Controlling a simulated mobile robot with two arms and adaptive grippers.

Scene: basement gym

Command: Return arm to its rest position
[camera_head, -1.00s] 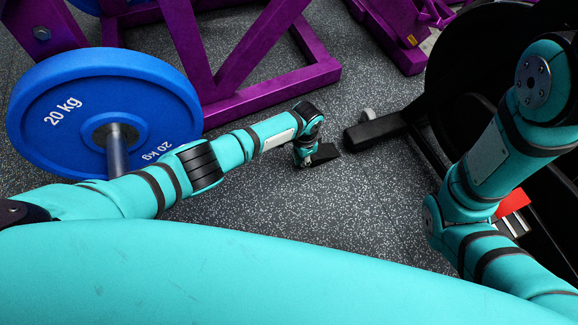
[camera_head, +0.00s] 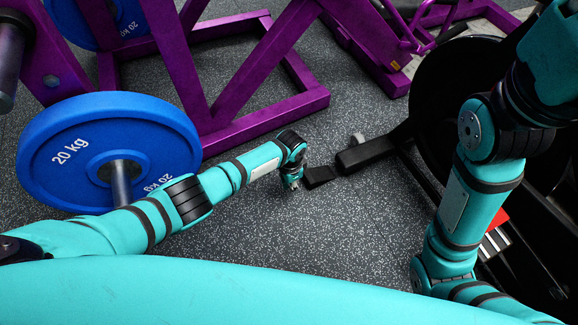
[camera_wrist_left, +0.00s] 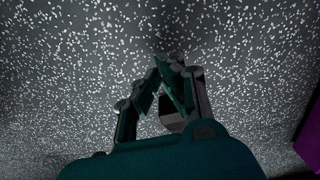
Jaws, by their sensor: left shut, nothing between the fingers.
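My left arm (camera_head: 165,214) comes in from the left in the head view and reaches out over the speckled floor. Its gripper (camera_head: 292,184) is at the far end, small and pointing down. In the left wrist view the left gripper (camera_wrist_left: 169,66) has its fingertips together, with nothing between them and only floor beyond. My right arm (camera_head: 466,205) is folded at the right of the head view. Its gripper is not in view.
A blue 20 kg plate (camera_head: 75,165) stands beside my left arm. A purple steel frame (camera_head: 262,122) rises behind it. A black machine with a foot bar (camera_head: 366,154) and a dark wheel (camera_head: 432,95) stands at the right. The floor (camera_head: 300,235) between is clear.

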